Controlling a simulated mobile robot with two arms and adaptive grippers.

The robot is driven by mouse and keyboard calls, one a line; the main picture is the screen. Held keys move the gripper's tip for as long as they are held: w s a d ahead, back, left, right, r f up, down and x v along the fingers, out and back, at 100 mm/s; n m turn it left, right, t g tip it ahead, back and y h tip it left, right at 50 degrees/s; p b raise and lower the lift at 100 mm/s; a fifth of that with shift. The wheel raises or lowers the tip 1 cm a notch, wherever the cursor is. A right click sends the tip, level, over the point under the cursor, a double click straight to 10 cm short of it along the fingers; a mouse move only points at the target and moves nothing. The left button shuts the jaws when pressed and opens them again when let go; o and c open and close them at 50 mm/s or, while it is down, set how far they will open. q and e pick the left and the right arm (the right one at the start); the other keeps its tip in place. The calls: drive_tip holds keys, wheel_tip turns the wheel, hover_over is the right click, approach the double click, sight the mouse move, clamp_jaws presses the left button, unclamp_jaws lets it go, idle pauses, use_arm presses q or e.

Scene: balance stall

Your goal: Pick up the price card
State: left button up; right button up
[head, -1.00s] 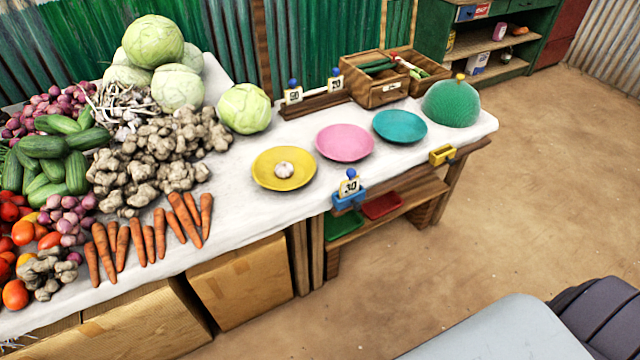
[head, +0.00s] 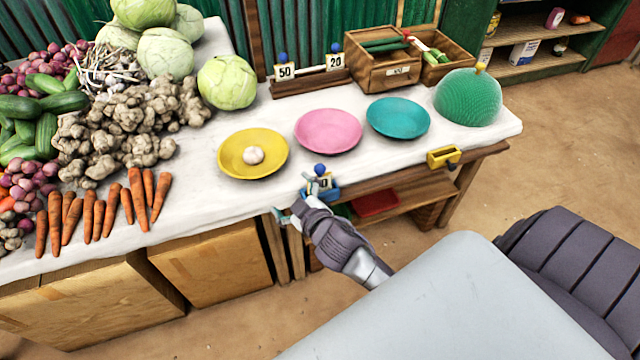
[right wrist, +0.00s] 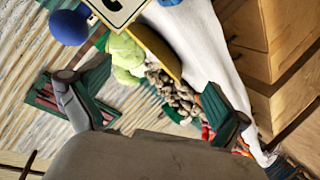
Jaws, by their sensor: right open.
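A white price card (head: 322,183) with a blue ball knob (head: 320,169) on top stands in a blue holder (head: 334,191) on the table's front edge. My right gripper (head: 290,208) is just left of and below it, with its arm partly covering the holder. In the right wrist view the card (right wrist: 118,8) and its blue knob (right wrist: 68,27) show at the top, beyond the fingertips. The fingers of the right gripper (right wrist: 155,100) are spread wide, with nothing held between them. My left gripper is out of view.
Two more price cards, 50 (head: 285,72) and 20 (head: 335,62), stand in a wooden rack behind. Yellow (head: 232,168), pink (head: 328,131) and teal (head: 398,118) plates lie near the card. A yellow holder (head: 441,157) is on the front edge at right.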

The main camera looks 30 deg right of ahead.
drive_tip(key=w+a+r+n+t+y, duration=0.2)
drive_tip(key=w+a+r+n+y, duration=0.1)
drive_tip(key=a+r+n+y, duration=0.35)
drive_tip(key=w+a+r+n+t+y, duration=0.1)
drive_tip(key=w+a+r+n+y, duration=0.2)
drive_tip(key=r+n+y, duration=0.5)
drive_tip(key=n+g+h+b, duration=0.1)
drive_tip(key=n+g+h, duration=1.15)
drive_tip(key=g, duration=0.45)
approach(320, 178)
drive_tip(key=shift+m+h, duration=0.3)
drive_tip(key=shift+m, duration=0.3)
drive_tip(key=f, duration=0.4)
drive_tip(key=shift+w+d+f, duration=0.15)
drive_tip(key=shift+w+f, duration=0.05)
drive_tip(key=shift+w, duration=0.15)
drive_tip(key=f, duration=0.3)
drive_tip(key=a+f, duration=0.1)
drive_tip(key=f, duration=0.1)
drive_tip(key=shift+f+p, duration=0.2)
drive_tip(key=shift+p, duration=0.15)
drive_tip(key=shift+w+f, duration=0.1)
drive_tip(key=shift+f, duration=0.4)
drive_tip(key=c, duration=1.1)
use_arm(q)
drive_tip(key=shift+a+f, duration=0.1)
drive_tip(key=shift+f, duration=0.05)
